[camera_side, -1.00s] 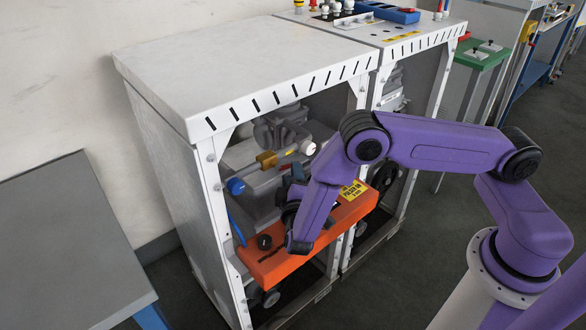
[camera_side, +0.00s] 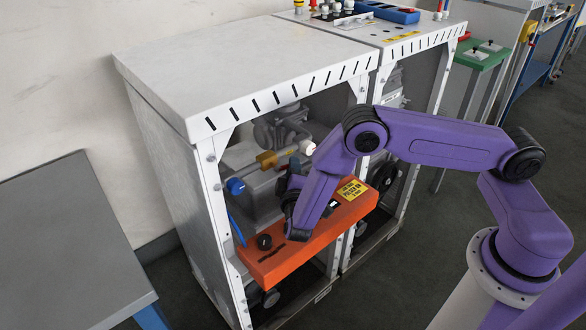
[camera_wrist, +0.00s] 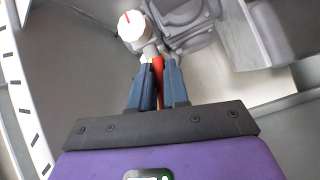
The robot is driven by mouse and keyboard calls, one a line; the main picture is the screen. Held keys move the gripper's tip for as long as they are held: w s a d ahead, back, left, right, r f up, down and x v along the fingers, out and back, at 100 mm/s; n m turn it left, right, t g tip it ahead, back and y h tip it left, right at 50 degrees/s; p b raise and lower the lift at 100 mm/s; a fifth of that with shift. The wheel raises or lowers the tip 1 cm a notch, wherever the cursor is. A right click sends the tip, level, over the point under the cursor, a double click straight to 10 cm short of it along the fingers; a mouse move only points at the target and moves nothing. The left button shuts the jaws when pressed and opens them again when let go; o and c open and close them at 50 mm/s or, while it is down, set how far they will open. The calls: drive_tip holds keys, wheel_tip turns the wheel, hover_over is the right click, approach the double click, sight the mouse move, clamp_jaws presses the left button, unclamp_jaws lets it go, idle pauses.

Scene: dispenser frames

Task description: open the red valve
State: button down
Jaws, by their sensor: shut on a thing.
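The red valve handle (camera_wrist: 157,70) shows in the wrist view as a narrow red strip between the two blue-grey fingers. My gripper (camera_wrist: 159,66) is shut on it, one finger on each side. In the side view my gripper (camera_side: 284,183) reaches into the left cabinet, above the orange panel. The red handle is hidden there behind my wrist. Most of the handle is covered by the fingers in the wrist view, so its angle is hard to tell.
A white round gauge or cap with a red mark (camera_wrist: 131,26) is close beyond the fingertips. The orange panel (camera_side: 275,259) lies below my wrist. The white cabinet (camera_side: 205,185) frames the opening. A yellow fitting (camera_side: 266,160) and blue knob (camera_side: 235,186) are inside.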

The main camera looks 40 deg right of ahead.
drive_tip(key=shift+w+d+r+n+t+h, duration=0.15)
drive_tip(key=shift+r+n+t+h, duration=0.45)
drive_tip(key=shift+n+t, duration=0.5)
drive_tip(key=c, duration=1.1)
unclamp_jaws()
drive_tip(key=shift+c, duration=0.2)
drive_tip(key=v, duration=1.7)
drive_tip(key=shift+s+a+r, duration=0.25)
drive_tip(key=shift+r, duration=0.1)
